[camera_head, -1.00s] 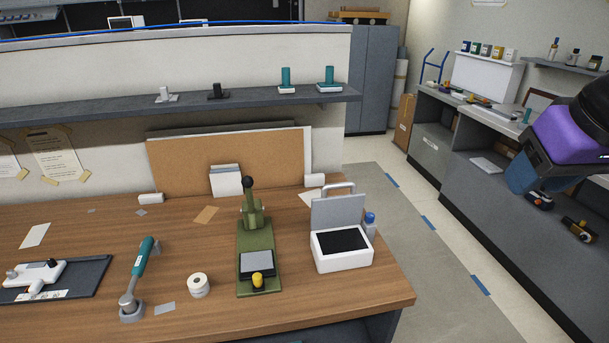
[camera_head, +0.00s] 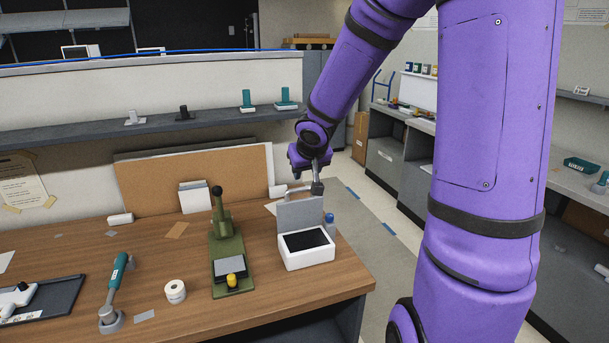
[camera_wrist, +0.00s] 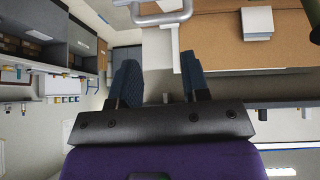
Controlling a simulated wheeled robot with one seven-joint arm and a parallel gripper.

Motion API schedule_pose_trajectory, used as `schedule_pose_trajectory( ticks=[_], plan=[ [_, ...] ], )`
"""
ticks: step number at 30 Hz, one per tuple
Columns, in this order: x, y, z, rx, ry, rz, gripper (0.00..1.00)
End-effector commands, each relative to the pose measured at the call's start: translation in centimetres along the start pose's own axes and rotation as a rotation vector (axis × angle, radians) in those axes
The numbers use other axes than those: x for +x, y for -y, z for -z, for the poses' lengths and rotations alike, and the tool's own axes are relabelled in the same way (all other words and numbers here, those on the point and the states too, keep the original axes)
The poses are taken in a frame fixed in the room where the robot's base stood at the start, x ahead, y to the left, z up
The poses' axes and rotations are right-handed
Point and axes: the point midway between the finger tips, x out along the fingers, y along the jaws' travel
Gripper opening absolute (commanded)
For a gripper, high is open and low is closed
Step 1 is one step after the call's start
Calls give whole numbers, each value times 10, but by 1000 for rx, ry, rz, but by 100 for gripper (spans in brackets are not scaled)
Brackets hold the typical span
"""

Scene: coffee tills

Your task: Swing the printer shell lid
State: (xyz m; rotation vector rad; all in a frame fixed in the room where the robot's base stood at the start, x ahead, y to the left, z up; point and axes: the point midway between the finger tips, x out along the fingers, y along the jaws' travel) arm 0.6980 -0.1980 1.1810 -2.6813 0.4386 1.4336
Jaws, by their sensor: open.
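The printer is a small white box (camera_head: 308,256) with a black inset top, at the right end of the wooden counter. Its grey lid (camera_head: 300,212) stands up, swung open at the back, with a pale bar handle along its upper edge. My gripper (camera_head: 318,188) is beside the right end of the handle, close to the lid's top. In the wrist view the two blue-grey fingers (camera_wrist: 160,78) are apart with nothing between them. The handle (camera_wrist: 163,14) shows at the top edge of that view, beyond the fingertips. Contact cannot be told from the head view.
A green press (camera_head: 228,245) stands left of the printer, with a paper roll (camera_head: 175,291) and a teal-handled tool (camera_head: 118,275) farther left. A blue-capped bottle (camera_head: 330,220) is right behind the printer. A corkboard (camera_head: 200,190) leans behind.

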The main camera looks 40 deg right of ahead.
Motion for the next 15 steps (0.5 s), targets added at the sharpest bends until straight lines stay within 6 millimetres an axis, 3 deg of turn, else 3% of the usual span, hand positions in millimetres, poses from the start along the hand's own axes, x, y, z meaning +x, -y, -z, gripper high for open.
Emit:
schedule_pose_trajectory(
  ticks=[4, 15],
  plan=[
    [23, -2, 1, 27, 3, 46, 43],
    [38, 1, 1, 36, 2, 68, 43]
  ],
)
